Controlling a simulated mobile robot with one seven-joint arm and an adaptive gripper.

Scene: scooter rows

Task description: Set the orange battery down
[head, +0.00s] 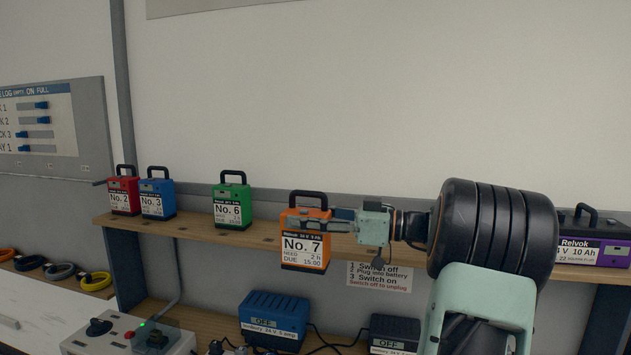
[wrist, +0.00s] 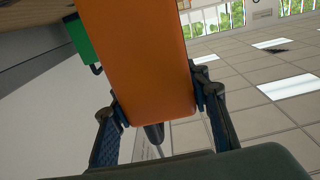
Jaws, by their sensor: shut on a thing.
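The orange battery (head: 305,255), labelled No. 7 with a black handle on top, is upright in the head view. My gripper (head: 322,224) reaches it from the right and is shut on its upper body. In the wrist view the orange battery (wrist: 140,60) fills the middle, with a finger of my gripper (wrist: 158,122) on either side of it. The battery's lower part overlaps the front edge of the wooden shelf (head: 255,238) in the picture. I cannot tell whether its base touches anything.
On the shelf stand a red battery No. 2 (head: 123,197), a blue No. 3 (head: 157,200), a green No. 6 (head: 232,207) and a purple battery (head: 595,245) at the far right. Bare shelf shows between green and orange. Chargers (head: 273,318) stand below.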

